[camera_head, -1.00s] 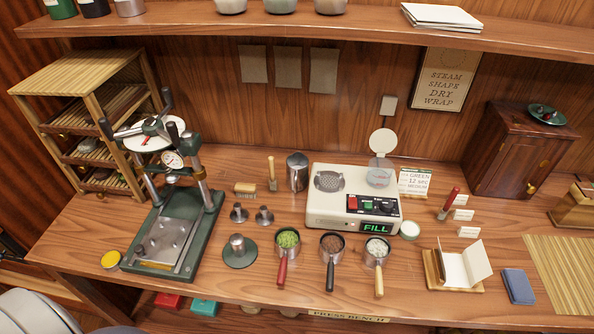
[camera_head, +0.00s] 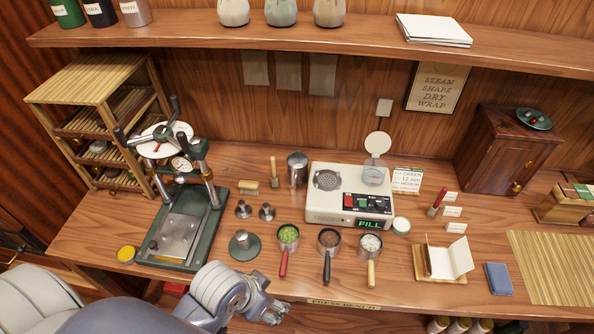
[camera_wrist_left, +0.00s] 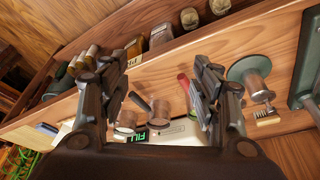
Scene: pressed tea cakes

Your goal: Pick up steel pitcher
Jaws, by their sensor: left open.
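The steel pitcher (camera_head: 297,170) stands upright at the back of the bench, just left of the cream machine with the FILL display (camera_head: 350,195). I cannot make the pitcher out in the left wrist view. My left gripper (camera_head: 272,311) is low in the head view, at the bench's front edge, well in front of the pitcher and apart from it. In the left wrist view its two fingers (camera_wrist_left: 162,85) are spread with nothing held between them. My right gripper is not in view.
A green press (camera_head: 185,225) is to the left. Small steel tampers (camera_head: 243,209) and a brush (camera_head: 248,186) are nearby. A shelf (camera_head: 330,48) overhangs the back.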

